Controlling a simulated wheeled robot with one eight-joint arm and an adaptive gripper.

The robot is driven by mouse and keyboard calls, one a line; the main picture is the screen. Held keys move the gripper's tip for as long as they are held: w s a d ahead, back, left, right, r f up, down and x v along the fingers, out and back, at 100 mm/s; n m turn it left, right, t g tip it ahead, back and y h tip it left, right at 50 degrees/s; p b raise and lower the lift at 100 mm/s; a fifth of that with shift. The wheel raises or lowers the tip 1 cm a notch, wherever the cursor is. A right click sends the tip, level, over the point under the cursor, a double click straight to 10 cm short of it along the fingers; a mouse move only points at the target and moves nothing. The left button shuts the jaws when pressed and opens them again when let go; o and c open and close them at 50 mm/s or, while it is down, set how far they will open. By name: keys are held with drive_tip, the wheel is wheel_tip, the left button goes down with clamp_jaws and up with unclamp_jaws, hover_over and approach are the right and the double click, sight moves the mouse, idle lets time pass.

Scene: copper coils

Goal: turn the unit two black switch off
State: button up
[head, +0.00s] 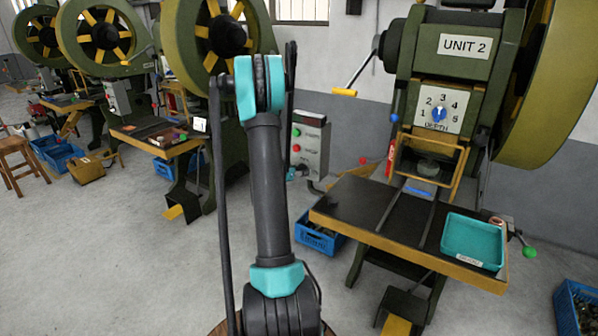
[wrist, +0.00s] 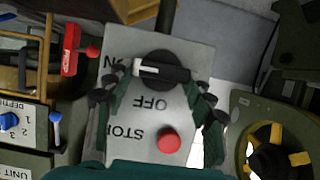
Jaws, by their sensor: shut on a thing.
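The unit two control box (head: 310,143) stands left of the press marked UNIT 2, with green and red buttons. In the wrist view, upside down, its grey face (wrist: 190,55) shows a black rotary switch (wrist: 172,58), a red STOP button (wrist: 169,142) and the labels ON and OFF. The switch handle lies level, its white mark at the left, on the side of the ON label. My gripper (wrist: 161,72) is shut on the handle, a dark green finger at each end. In the head view my gripper (head: 294,173) is small at the box's lower left; the switch is hard to make out.
The UNIT 2 press (head: 465,45) has a table (head: 350,200) with a teal tray (head: 473,241) at the right of the box. A blue crate (head: 318,238) stands below. A red part (wrist: 72,50) shows left of the box in the wrist view. Other presses stand at the left.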

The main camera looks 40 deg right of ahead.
drive_tip(key=shift+w+a+f+n+g+h, duration=0.2)
drive_tip(key=shift+n+g+h, duration=0.7)
drive_tip(key=shift+n, duration=1.35)
drive_tip(key=shift+w+a+f+n+g+h, duration=0.1)
drive_tip(key=shift+w+f+n+g+h, duration=0.2)
drive_tip(key=shift+n+g+h, duration=1.25)
drive_tip(key=shift+w+a+f+n+g+h, duration=0.15)
drive_tip(key=shift+w+n+h, duration=0.1)
drive_tip(key=shift+n, duration=2.65)
drive_tip(key=shift+d, duration=0.1)
drive_tip(key=o, duration=1.2)
drive_tip(key=shift+c, duration=0.2)
